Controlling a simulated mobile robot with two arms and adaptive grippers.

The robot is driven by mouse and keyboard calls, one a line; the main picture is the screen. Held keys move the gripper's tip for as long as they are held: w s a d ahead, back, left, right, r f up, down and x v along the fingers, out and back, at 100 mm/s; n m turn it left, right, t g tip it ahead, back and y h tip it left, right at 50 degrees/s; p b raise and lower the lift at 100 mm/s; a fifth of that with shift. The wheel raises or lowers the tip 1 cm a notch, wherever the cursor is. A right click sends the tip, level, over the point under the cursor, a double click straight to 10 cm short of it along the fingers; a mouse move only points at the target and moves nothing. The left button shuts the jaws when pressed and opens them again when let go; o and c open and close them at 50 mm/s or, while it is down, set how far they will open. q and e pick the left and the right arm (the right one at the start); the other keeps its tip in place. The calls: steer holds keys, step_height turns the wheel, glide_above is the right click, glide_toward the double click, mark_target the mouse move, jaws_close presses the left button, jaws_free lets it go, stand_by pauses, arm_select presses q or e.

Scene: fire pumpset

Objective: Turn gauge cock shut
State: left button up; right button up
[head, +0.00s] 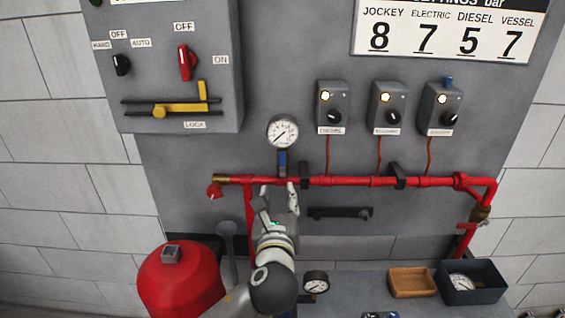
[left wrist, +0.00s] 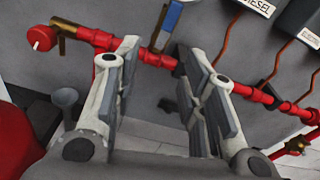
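The gauge cock (head: 282,161) has a blue lever and sits below the round white-faced pressure gauge (head: 283,131), above the red pipe (head: 345,181). Its lever stands upright, in line with the gauge stem. The blue lever also shows at the top of the left wrist view (left wrist: 168,24). My left gripper (head: 278,189) is just below the cock, at the height of the red pipe, with its fingers pointing up. The fingers are spread and empty in the left wrist view (left wrist: 160,52), apart from the lever. My right gripper is not in view.
A red vessel (head: 178,280) stands at the lower left. A black handle bar (head: 340,212) is on the panel right of my gripper. A wooden tray (head: 411,282), a dark bin (head: 473,284) holding a gauge, and another gauge (head: 316,283) are below. Three switch boxes (head: 388,106) hang upper right.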

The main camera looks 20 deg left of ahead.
mark_target(283, 159)
arm_select(q)
steer(key=shift+m+t, duration=0.4)
steer(key=shift+m, duration=0.5)
steer(key=x, duration=0.3)
steer(key=r+p+x, duration=0.1)
steer(key=x, duration=0.3)
steer(key=r+p+x, duration=0.1)
steer(key=x, duration=0.3)
steer(key=shift+w+d+r, duration=0.15)
steer(key=shift+w, duration=0.15)
jaws_close()
